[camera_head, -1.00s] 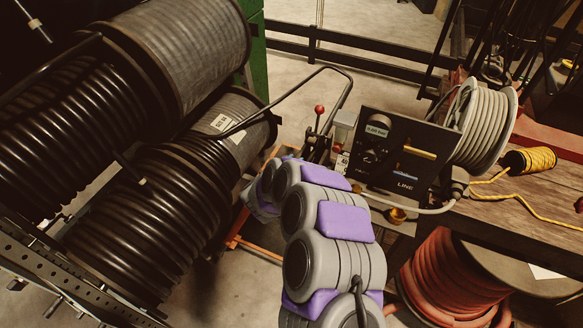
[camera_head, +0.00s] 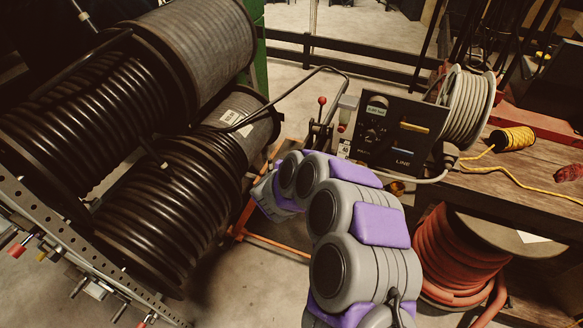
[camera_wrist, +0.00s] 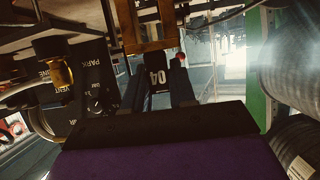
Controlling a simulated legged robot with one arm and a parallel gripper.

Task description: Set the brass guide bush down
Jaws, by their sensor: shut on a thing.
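A dark block marked "04" (camera_wrist: 158,77) shows between the fingers. I cannot tell whether the bush touches anything beyond it. In the head view my grey and purple arm hides the gripper and the bush.
A black control box (camera_head: 390,135) stands on the wooden bench (camera_head: 510,179), with a grey hose reel (camera_head: 468,107) and yellow cord spool (camera_head: 513,139) beside it. A red-knobbed lever (camera_head: 322,101) stands left of the box. Large black hose reels (camera_head: 175,210) fill the left. A brass fitting (camera_wrist: 60,72) shows in the wrist view.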

